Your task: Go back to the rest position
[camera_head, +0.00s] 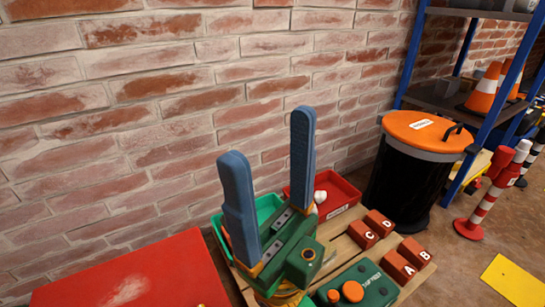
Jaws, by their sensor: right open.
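My right gripper (268,133) is in the middle of the head view, its two blue-grey fingers pointing up and spread wide apart. Nothing is between the fingers, only the brick wall shows behind them. Its green body covers part of a wooden slatted surface (340,246) and part of a green bin (268,205). My left gripper is not in view.
Red blocks lettered C, D, A and B (380,222), a red bin (343,192) and a green box with orange buttons (372,283) are close by. A red surface (130,275) is at left. A black barrel (400,185) and blue shelf (405,60) stand right.

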